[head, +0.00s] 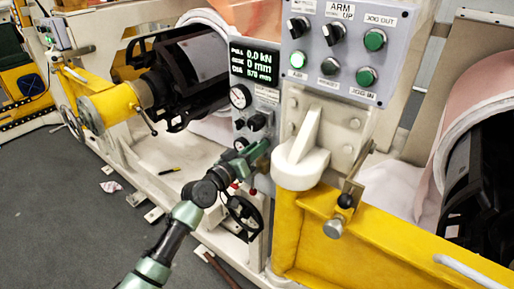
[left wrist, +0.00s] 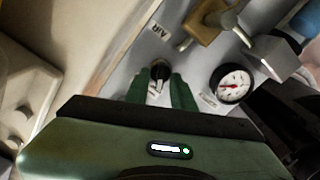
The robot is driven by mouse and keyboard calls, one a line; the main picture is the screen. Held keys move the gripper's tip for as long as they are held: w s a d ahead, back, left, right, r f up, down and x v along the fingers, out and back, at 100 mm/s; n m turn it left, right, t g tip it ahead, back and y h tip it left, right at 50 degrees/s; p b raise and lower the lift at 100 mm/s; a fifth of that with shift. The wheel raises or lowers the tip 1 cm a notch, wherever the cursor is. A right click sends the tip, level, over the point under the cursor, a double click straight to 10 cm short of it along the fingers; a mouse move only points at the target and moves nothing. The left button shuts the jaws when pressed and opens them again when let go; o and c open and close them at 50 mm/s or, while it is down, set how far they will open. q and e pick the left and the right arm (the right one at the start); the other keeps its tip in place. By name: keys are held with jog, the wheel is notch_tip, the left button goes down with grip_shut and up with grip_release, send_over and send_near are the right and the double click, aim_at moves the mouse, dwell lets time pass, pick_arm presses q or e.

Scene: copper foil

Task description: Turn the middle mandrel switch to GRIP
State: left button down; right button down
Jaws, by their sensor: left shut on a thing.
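The black mandrel switch knob (left wrist: 160,70) shows in the left wrist view, with a pale mark on it, on a grey panel. My left gripper (left wrist: 160,84) has its two green fingers on either side of this knob and is shut on it. In the head view my left gripper (head: 250,154) reaches the lower part of the narrow grey panel between the machine stations and covers part of it. The knob's markings are too small to read, so its setting cannot be told. My right gripper is in neither view.
A pressure gauge (left wrist: 232,83) and a brass fitting (left wrist: 208,22) sit close to the fingers. In the head view, a display (head: 254,62) is above, a handwheel (head: 244,216) below. A button box (head: 345,45) and yellow arm (head: 385,245) stand to the right.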

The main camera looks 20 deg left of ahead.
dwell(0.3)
pick_arm(q)
jog(key=c, duration=1.5)
grip_release()
jog(key=shift+c, duration=0.2)
jog(key=b+v, duration=0.1)
jog(key=v, duration=0.7)
jog(key=shift+w+f, duration=0.1)
